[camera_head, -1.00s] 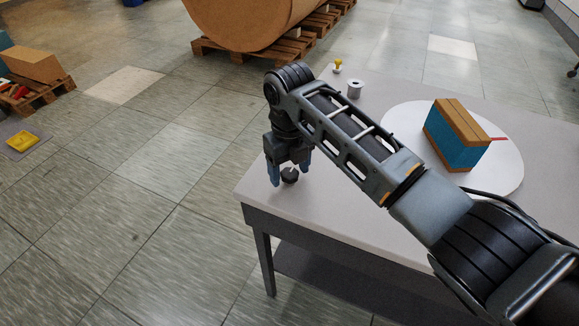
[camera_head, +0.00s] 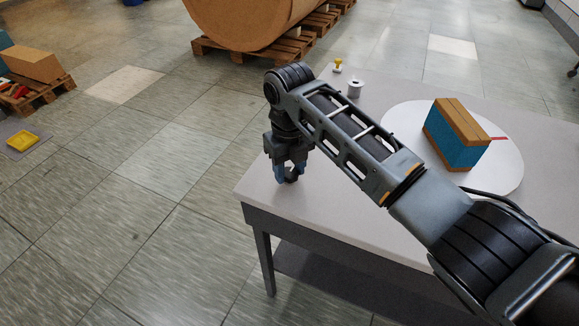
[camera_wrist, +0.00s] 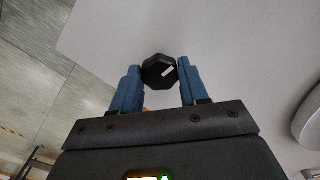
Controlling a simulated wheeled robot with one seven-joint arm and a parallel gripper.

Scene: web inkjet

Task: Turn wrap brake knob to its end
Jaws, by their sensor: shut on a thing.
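The wrap brake knob (camera_wrist: 157,72) is a black, many-sided knob with a white mark on its top face. It stands on the grey table (camera_head: 330,215) near the table's left corner. My gripper (camera_wrist: 160,75) points down over it, with its blue fingers shut on the knob's two sides. In the head view, my gripper (camera_head: 289,176) partly hides the knob (camera_head: 293,175). In the wrist view, the white mark lies slanted, right of the knob's middle.
A round white disc (camera_head: 400,115) on the table bears a blue and brown block (camera_head: 455,140). A white spool (camera_head: 355,89) and a yellow-topped piece (camera_head: 338,65) stand at the table's far edge. A large brown roll (camera_head: 245,25) rests on a wooden pallet beyond.

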